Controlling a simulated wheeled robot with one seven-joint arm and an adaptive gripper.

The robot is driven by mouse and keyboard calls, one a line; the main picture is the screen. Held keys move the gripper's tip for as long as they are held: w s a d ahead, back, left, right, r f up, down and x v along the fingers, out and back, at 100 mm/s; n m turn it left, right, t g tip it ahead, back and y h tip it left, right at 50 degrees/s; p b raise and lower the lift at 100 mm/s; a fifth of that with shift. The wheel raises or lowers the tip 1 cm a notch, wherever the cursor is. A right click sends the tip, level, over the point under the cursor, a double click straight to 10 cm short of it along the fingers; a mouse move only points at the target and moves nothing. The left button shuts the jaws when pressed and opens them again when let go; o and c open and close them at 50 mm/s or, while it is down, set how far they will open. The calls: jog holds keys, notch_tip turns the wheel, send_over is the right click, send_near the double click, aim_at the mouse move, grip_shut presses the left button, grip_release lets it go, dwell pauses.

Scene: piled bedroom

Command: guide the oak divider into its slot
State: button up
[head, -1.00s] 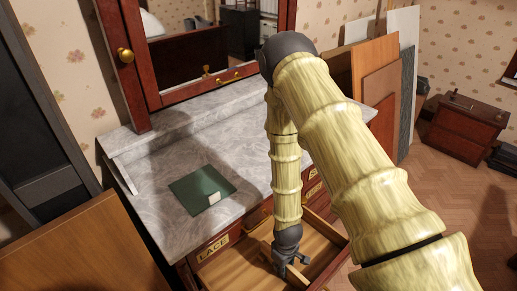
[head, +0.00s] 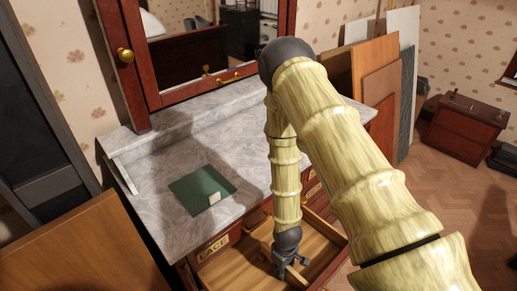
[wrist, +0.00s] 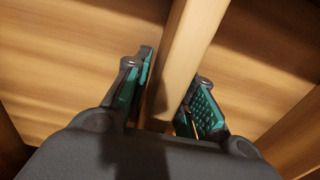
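The oak divider (wrist: 185,55) is a pale wooden strip in the wrist view, running from the top edge down between my fingers. My gripper (wrist: 172,98) has a teal-padded finger on each side of it, and a narrow gap shows beside the divider, so the fingers look open around it. In the head view my gripper (head: 290,268) is low inside the open drawer (head: 225,268), near its right part. The divider's near end is hidden by my gripper. I cannot make out the slot.
The drawer is in a dresser with a grey marble top (head: 165,165) and a mirror. A green sheet (head: 195,188) with a small white block lies on the marble. Boards (head: 375,70) lean at the back. A brown panel (head: 85,250) stands at the lower left.

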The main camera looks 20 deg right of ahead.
jog(key=shift+r+p, duration=1.25)
jog(key=shift+r, duration=0.5)
dwell(0.4)
jog(key=o, duration=0.6)
jog(key=shift+c, duration=0.2)
jog(key=shift+c, duration=0.3)
jog(key=c, duration=0.5)
jog(key=shift+r, duration=0.1)
